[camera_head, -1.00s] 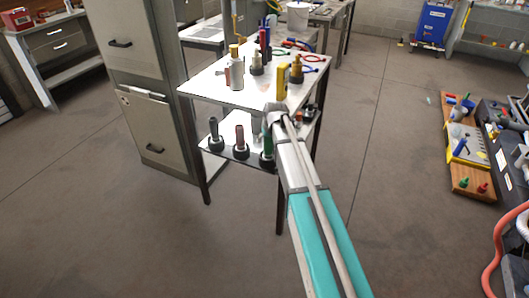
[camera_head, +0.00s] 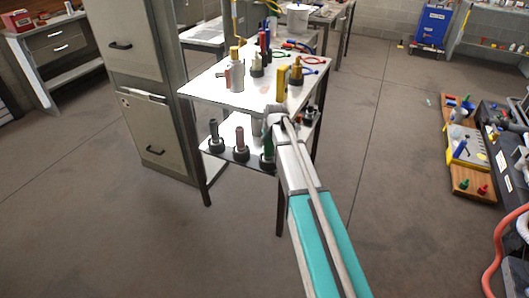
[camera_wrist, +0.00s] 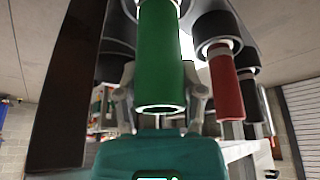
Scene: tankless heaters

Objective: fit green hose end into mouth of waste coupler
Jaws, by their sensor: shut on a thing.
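The green hose end (camera_wrist: 160,60) is a green cylinder with a pale rim in the middle of the wrist view. In the head view the green hose end (camera_head: 268,143) shows at the lower shelf, partly behind my arm. My gripper (camera_wrist: 164,90) has a grey finger on each side of the green hose end and is shut on it. In the head view my arm hides most of the gripper. The green end still appears to stand at its dark base. I cannot pick out the waste coupler with certainty in either view.
A red hose end (camera_wrist: 226,85) stands close beside the green one in the wrist view. A grey one (camera_head: 214,132) stands farther left on the lower shelf (camera_head: 226,152). Several bottles and tools crowd the table top (camera_head: 210,88).

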